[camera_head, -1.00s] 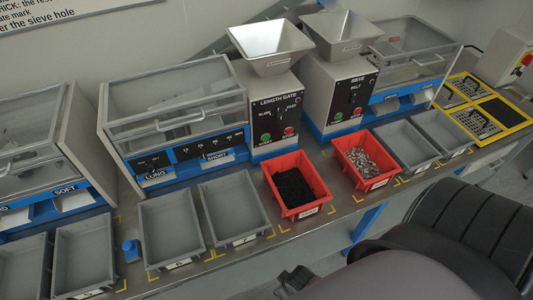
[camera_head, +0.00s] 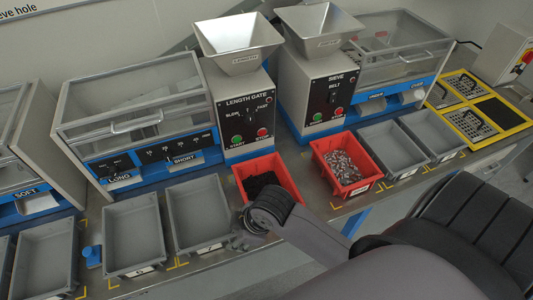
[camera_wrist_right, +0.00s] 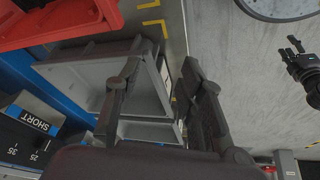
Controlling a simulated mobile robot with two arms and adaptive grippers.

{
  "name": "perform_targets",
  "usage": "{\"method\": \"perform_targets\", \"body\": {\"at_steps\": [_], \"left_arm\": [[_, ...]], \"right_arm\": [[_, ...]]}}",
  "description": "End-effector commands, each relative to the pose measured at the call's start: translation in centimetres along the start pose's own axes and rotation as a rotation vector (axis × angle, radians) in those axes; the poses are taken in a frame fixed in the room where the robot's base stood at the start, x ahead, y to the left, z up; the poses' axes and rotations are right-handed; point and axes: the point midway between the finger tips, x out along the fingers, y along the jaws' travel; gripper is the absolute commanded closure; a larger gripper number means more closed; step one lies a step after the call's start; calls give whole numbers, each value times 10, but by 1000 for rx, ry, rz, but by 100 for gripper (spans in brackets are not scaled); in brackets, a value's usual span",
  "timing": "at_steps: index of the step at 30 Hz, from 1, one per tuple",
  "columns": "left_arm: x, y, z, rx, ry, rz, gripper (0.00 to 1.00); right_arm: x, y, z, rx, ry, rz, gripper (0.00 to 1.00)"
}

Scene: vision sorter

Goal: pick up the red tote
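Two red totes stand on the bench in the head view. The left red tote (camera_head: 277,166) holds black material, and my right arm covers its front part. The other red tote (camera_head: 324,151) holds small metallic pieces. My right gripper (camera_head: 243,236) is at the front left of the left tote, by the grey tray's right edge, partly hidden by my wrist. A black gripper-like part (camera_wrist_right: 304,68), possibly my left gripper, shows at the right.
Grey trays (camera_head: 228,214) line the bench left of the totes, and more grey trays (camera_head: 424,152) stand to their right. Machines with hoppers (camera_head: 238,36) rise behind. A blue block (camera_head: 92,256) sits between trays.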

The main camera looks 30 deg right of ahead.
Motion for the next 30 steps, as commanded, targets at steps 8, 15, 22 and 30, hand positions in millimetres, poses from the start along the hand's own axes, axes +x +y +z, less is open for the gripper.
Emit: {"method": "perform_targets", "body": {"at_steps": [8, 15, 22, 30], "left_arm": [[3, 17, -3, -1, 4, 20, 60], [3, 16, -3, 1, 4, 20, 60], [4, 12, -2, 3, 3, 15, 60], [0, 9, -2, 0, 3, 11, 60]], "right_arm": [[-31, 30, -69, -927, 9, -108, 64], [-69, 100, -72, -1616, -110, -268, 64], [-111, 149, -63, -1919, -155, -405, 64], [-101, 156, -50, -1983, -150, -451, 64]]}}
